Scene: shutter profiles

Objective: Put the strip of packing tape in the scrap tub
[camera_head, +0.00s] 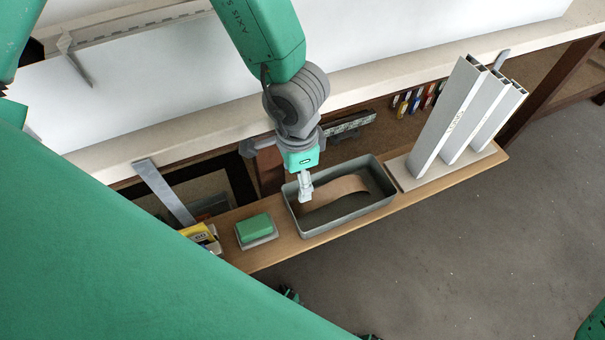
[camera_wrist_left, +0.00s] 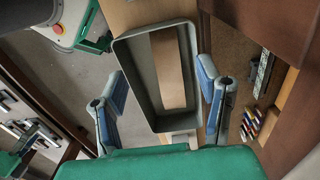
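The strip of packing tape is a brown, curved band (camera_head: 335,192) lying inside the grey scrap tub (camera_head: 345,221). In the left wrist view the strip (camera_wrist_left: 168,70) lies along the inside of the tub (camera_wrist_left: 137,83). My left gripper (camera_head: 306,190) is over the left end of the tub. In the left wrist view its two blue-grey fingers (camera_wrist_left: 160,92) are spread wide with nothing between them; the tub shows beyond. I cannot tell whether a fingertip touches the tub.
The tub stands on a narrow wooden shelf (camera_head: 277,253). Left of it are a green block (camera_head: 254,228) on a grey holder and a yellow box (camera_head: 198,233). Right of it, several white profiles (camera_head: 450,118) stand on a board. A white panel (camera_head: 370,75) lies behind.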

